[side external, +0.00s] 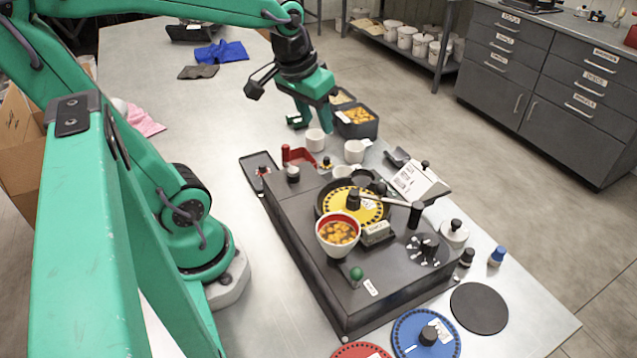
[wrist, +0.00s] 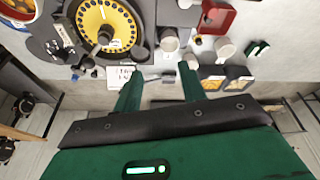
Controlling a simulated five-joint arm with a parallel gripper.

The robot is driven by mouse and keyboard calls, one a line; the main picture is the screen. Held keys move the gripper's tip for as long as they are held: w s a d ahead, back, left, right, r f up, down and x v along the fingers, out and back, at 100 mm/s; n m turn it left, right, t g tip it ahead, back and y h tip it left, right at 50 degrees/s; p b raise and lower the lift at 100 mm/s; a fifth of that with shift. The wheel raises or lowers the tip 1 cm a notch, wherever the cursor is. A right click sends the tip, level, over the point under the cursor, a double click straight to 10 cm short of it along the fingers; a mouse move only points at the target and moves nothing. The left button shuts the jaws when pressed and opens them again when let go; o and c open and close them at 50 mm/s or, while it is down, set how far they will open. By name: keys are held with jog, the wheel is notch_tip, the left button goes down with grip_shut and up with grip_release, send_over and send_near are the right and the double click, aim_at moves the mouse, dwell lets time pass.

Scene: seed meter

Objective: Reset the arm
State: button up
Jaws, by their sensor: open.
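My gripper (side external: 312,119) is at the end of my green arm, raised over the far part of the metal table, near the small cups and the black bins. In the wrist view its two green fingers (wrist: 158,88) stand apart with nothing between them. The seed meter (side external: 300,215) is a dark grey unit on the table, with a yellow seed disc (side external: 357,207) on top. The yellow disc also shows at the top left of the wrist view (wrist: 105,25). A white hopper cup with orange seeds (side external: 339,234) sits on the unit.
White cups (side external: 355,151) and black bins with orange and pale contents (side external: 356,121) stand close below my gripper. A blue disc (side external: 426,335), a red disc and a black round pad (side external: 479,308) lie at the near edge. Blue cloth (side external: 221,52) lies far left. The table's left middle is clear.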

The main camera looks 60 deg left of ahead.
jog(key=s+d+r+m+t, duration=0.2)
jog(key=s+d+m, duration=0.1)
jog(key=d, duration=0.3)
jog(key=shift+s+h, duration=0.4)
jog(key=shift+s, duration=0.5)
